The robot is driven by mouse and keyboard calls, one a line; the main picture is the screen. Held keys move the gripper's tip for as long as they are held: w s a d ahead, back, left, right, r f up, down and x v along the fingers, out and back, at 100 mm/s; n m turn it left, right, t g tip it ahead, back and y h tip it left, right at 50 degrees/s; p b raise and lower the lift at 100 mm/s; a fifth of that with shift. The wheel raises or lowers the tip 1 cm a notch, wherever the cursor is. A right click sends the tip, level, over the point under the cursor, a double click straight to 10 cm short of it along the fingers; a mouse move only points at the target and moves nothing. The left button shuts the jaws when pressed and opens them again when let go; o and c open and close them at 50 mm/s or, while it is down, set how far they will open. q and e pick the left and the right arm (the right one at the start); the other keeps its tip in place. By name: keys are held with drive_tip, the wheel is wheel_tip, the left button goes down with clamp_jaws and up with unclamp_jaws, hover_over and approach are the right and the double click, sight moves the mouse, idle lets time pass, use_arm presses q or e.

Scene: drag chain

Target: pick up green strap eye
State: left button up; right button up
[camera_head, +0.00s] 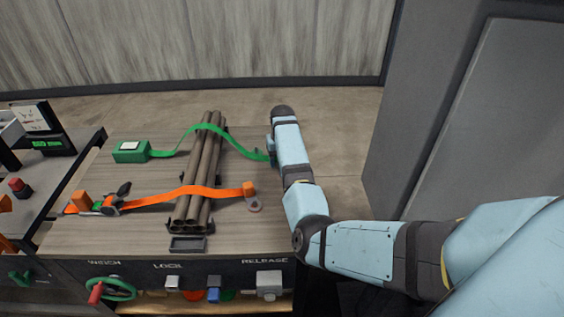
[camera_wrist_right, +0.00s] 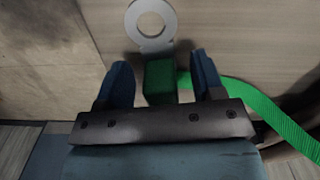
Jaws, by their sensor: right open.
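A green strap (camera_head: 222,131) runs from a green box (camera_head: 130,151) over a bundle of brown pipes to the table's right side. Its end is hidden behind my right arm in the head view. In the right wrist view, the strap's green end block (camera_wrist_right: 160,80) sits between the two open blue fingers of my right gripper (camera_wrist_right: 160,76). A round metal ring (camera_wrist_right: 152,22), the strap eye, lies just beyond the block and fingertips on the wood. I cannot tell whether the fingers touch the block. My left gripper does not show.
An orange strap (camera_head: 170,194) crosses the pipes (camera_head: 204,165) nearer the front and ends in an orange block with a metal eye (camera_head: 254,205). The front panel carries a green wheel (camera_head: 112,289) and a grey release block (camera_head: 269,282). A grey cabinet stands right.

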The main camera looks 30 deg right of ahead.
drive_tip(key=shift+f, duration=0.15)
drive_tip(key=c, duration=1)
